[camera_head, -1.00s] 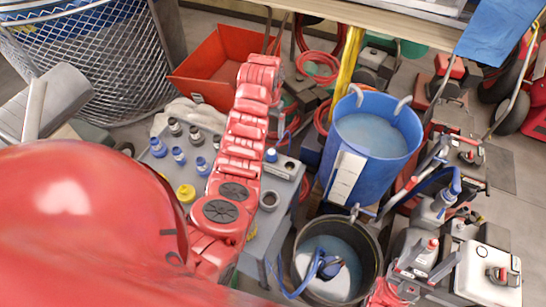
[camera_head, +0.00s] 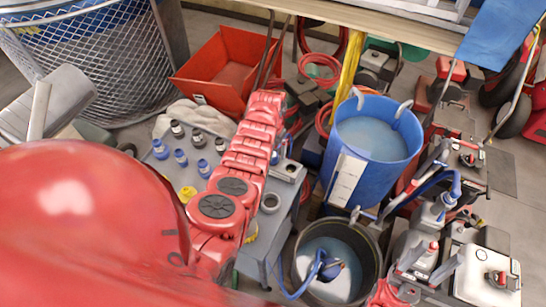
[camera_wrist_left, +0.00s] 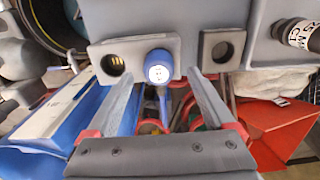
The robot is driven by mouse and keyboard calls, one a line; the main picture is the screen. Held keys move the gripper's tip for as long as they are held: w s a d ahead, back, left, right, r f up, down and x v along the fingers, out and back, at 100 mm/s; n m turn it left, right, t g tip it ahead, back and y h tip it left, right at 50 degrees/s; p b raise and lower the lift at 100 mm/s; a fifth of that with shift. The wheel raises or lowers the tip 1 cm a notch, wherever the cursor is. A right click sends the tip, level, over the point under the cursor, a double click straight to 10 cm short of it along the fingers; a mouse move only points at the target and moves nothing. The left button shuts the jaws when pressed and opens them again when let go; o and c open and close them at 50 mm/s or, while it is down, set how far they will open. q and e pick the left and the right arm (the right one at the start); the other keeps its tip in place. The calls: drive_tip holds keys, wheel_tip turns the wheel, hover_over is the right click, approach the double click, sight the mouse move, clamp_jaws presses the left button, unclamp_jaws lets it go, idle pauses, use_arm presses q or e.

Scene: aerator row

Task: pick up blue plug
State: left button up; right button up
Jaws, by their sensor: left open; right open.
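A blue plug (camera_wrist_left: 158,66) with a pale round end sits at a grey holder (camera_wrist_left: 120,45) in the left wrist view, with a dark round hole on either side. My left gripper (camera_wrist_left: 162,80) is open, with one finger to the left of the plug and one to the right. No contact is clear. In the head view a little of the plug (camera_head: 275,158) shows beside my red left arm, which hides my left gripper. My right gripper (camera_head: 440,257) is open and empty at the lower right.
Several blue and grey fittings (camera_head: 181,157) stand on the grey table (camera_head: 165,172). A blue bucket (camera_head: 335,188) and a black bucket (camera_head: 296,275) of water stand to its right. A red bin (camera_head: 200,85) and a mesh basket (camera_head: 95,80) are behind.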

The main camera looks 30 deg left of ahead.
sight(273, 154)
use_arm(q)
drive_tip(key=shift+d+f+b, duration=0.1)
drive_tip(key=shift+f+b, duration=0.3)
drive_tip(key=shift+f, duration=1.1)
clamp_jaws()
